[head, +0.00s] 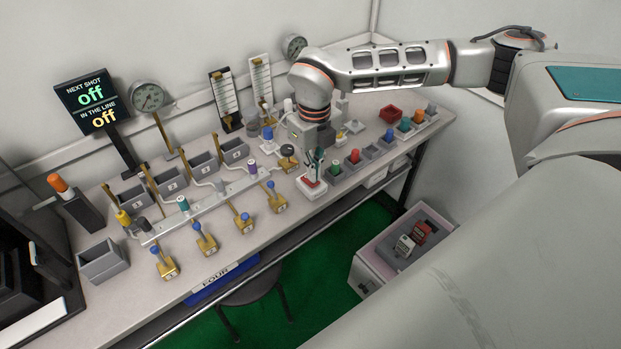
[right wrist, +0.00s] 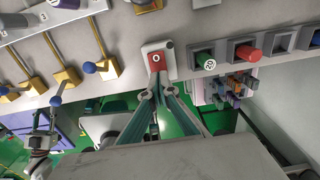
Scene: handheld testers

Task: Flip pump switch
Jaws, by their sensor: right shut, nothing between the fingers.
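The pump switch is a red rocker marked O on a white base; it shows in the right wrist view (right wrist: 156,60) and at the front edge of the bench in the head view (head: 312,188). My right gripper (head: 317,160) is shut and empty, pointing down at the switch. In the right wrist view its fingertips (right wrist: 157,84) meet close to the front end of the rocker; I cannot tell whether they touch it. What looks like my left gripper (right wrist: 40,125) hangs at the left of the right wrist view, too small to read.
Gold toggle levers with blue knobs (head: 245,222) stand left of the switch. Grey sockets with coloured plugs (head: 355,157) stand close on its right. A display (head: 90,103) reads "off" twice. An open crate (head: 380,234) sits below the bench, near a stool (head: 262,292).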

